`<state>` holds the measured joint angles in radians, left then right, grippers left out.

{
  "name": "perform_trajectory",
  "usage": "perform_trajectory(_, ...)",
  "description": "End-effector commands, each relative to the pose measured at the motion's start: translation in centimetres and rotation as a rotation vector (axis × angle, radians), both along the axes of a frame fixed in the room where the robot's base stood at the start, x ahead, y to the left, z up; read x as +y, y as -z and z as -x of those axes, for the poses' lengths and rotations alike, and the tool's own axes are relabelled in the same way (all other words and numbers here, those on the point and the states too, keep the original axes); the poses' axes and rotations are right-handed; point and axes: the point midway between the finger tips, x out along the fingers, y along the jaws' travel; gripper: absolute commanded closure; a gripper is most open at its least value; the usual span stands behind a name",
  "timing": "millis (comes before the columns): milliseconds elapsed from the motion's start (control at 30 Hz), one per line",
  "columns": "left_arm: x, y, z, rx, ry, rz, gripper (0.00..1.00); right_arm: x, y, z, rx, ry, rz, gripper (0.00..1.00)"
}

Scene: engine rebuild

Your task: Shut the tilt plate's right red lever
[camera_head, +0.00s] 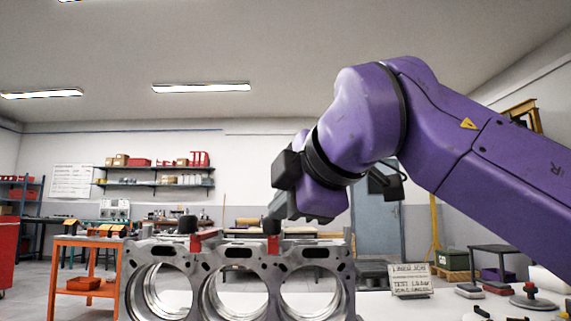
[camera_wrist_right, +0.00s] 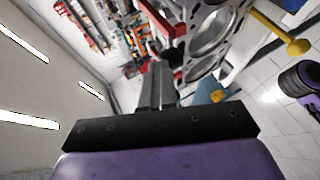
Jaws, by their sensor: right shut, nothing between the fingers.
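The grey engine block (camera_head: 240,252) with its large round bores stands across the lower middle of the head view. The right red lever (camera_head: 273,244) sits on its top edge, with a dark knob (camera_head: 271,227) upright above it. A second red lever (camera_head: 207,238) with a dark knob (camera_head: 187,224) is further left. My right gripper (camera_head: 277,207) is shut and empty, just above the right knob. In the right wrist view, its closed fingers (camera_wrist_right: 160,68) point at a dark knob (camera_wrist_right: 173,56) beside red metal (camera_wrist_right: 160,46); I cannot tell whether they touch. The tilt plate itself is not clearly distinguishable.
An orange cart (camera_head: 85,270) stands left of the block. A white table holds a small sign (camera_head: 410,279) and dark tools at the right. My right arm fills the upper right. In the right wrist view, a yellow knobbed bar (camera_wrist_right: 280,35) lies beside the block (camera_wrist_right: 212,30).

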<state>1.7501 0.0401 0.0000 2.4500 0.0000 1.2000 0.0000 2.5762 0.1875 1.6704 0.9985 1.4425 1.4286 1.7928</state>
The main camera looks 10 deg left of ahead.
Motion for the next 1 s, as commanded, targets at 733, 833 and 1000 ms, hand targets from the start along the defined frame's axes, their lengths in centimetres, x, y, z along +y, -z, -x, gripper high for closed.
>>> perform_trajectory(733, 0.0, -3.1, 0.0, 0.0, 0.0, 0.0, 1.0, -6.0, -7.1, 7.9, -0.003, 0.005, -0.002, 1.0)
perform_trajectory(833, 0.0, -3.1, 0.0, 0.0, 0.0, 0.0, 1.0, -6.2, -7.2, 8.2, -0.002, 0.005, -0.001, 1.0)
perform_trajectory(1000, 0.0, -3.1, 0.0, 0.0, 0.0, 0.0, 1.0, -6.2, -7.2, 8.3, -0.002, 0.004, -0.001, 1.0)
